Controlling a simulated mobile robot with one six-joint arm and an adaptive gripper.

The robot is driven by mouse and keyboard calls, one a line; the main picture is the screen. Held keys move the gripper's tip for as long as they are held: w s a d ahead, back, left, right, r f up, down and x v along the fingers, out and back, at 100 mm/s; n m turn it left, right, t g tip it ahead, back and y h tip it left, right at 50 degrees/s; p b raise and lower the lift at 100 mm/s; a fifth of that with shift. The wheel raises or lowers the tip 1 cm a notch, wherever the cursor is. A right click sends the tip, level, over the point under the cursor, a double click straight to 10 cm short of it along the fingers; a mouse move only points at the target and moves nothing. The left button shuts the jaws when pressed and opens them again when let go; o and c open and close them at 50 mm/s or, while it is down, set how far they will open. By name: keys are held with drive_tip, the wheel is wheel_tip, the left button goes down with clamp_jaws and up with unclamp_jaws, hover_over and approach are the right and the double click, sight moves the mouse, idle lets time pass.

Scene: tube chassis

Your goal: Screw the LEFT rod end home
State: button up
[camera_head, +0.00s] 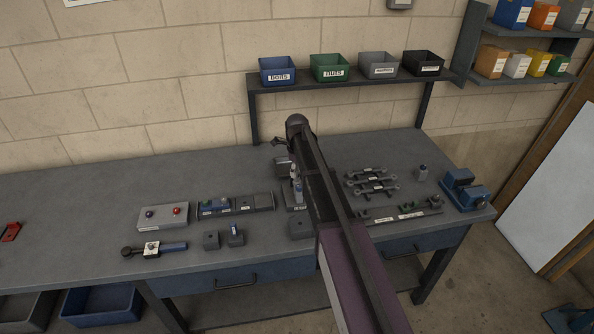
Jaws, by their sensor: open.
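My arm reaches across the bench, and my gripper (281,141) is at its far end near the back of the bench. It is small here and partly hidden by the arm; I see nothing held in it. Several grey rods with eye-shaped ends (374,188) lie in a rack right of my arm, apart from the gripper. Which one is the left rod end, and how far it is screwed in, is too small to tell. A dark fixture strip with green parts and labels (398,217) lies in front of these rods.
A blue vise (465,189) stands at the right end. A shelf (346,83) with bins is behind. The bench's left is mostly clear.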

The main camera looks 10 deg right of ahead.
drive_tip(key=shift+f+b, duration=0.6)
drive_tip(key=shift+f, duration=0.2)
clamp_jaws()
drive_tip(key=shift+n, duration=2.6)
drive_tip(key=shift+n, duration=2.6)
